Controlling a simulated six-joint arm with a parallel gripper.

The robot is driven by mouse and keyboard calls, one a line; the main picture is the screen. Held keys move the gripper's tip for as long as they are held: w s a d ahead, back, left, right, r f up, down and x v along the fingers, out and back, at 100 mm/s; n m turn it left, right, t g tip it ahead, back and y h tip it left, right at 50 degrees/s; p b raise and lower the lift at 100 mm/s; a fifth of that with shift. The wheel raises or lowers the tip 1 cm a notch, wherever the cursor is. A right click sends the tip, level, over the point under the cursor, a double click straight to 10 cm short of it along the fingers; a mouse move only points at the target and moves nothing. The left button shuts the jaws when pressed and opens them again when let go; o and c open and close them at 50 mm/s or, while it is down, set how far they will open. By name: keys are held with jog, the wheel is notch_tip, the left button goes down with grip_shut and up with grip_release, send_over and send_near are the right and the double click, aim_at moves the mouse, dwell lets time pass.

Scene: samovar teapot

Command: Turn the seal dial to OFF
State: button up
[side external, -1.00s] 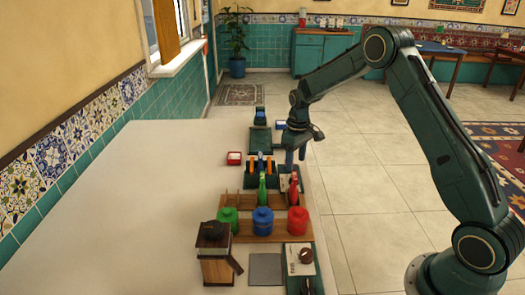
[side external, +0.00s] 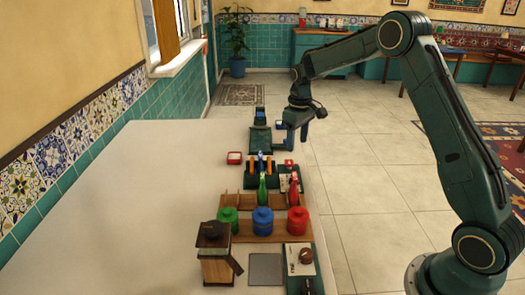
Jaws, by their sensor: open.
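My gripper (side external: 297,138) is open and empty, pointing down above the right edge of the counter, towards its far end. It is beside a small blue-and-white item (side external: 281,125) and a dark green stand (side external: 260,140); I cannot tell whether it touches either. I cannot make out for certain which item is the seal dial, and no OFF mark is readable at this size. A small red piece (side external: 289,162) shows on the counter nearer the camera than my gripper.
A rack (side external: 262,172) with orange and blue pieces stands mid-counter. Nearer are a green bottle (side external: 262,190), a red bottle (side external: 294,190), and green, blue (side external: 263,222) and red jars. A wooden grinder-like box (side external: 214,255) stands in front. The counter's left side is clear.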

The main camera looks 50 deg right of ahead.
jog(key=m, duration=1.8)
jog(key=shift+f, duration=0.1)
notch_tip(320, 180, down, 14)
jog(key=shift+r, duration=0.15)
dwell(0.5)
jog(key=shift+c, duration=0.2)
jog(key=c, duration=0.9)
